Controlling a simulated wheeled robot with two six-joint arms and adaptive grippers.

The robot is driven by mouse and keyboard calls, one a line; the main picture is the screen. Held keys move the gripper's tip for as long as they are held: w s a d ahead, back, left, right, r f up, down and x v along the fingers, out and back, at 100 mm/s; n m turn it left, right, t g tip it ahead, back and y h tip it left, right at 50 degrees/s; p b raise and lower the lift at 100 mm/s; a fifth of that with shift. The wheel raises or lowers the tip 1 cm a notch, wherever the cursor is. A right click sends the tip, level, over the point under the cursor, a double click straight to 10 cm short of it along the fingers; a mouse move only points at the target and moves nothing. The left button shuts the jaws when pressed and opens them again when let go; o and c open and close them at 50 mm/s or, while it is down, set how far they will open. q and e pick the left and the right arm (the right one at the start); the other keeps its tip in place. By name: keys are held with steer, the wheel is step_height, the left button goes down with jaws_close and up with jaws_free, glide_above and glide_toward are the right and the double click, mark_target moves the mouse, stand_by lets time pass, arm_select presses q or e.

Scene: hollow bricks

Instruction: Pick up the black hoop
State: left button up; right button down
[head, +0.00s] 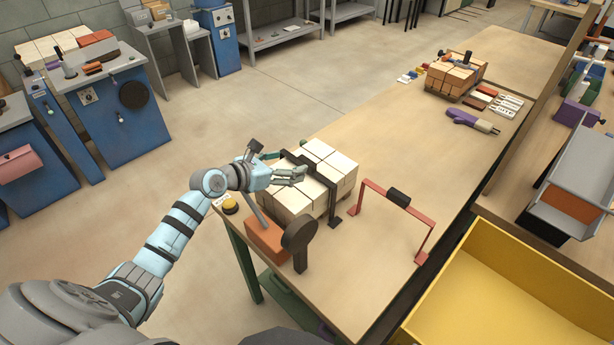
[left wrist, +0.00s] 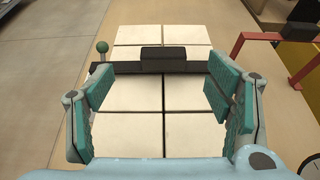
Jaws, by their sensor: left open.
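The black hoop (head: 322,178) stands over a stack of pale bricks (head: 332,153) near the table's front left corner. Its bar crosses the brick tops, and one leg runs down the right side of the stack. In the left wrist view the hoop's bar (left wrist: 186,67), with a dark grip block on it, lies across the bricks beyond the fingers. My left gripper (head: 289,164) is open and empty above the bricks, with its teal-padded fingers spread either side of the grip block. I cannot tell whether it touches anything. My right gripper is not in view.
A red frame (head: 369,184) with a black block on its bar stands right of the bricks. An orange block (head: 266,238) and a black disc (head: 299,234) stand in front. A yellow bin (head: 480,245) is at the lower right. The middle of the table is clear.

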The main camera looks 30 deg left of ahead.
mark_target(304, 162)
arm_select(q)
steer(key=x, duration=0.5)
steer(key=shift+w+d+f, duration=0.25)
steer(key=shift+d, duration=0.05)
steer(key=c, duration=1.7)
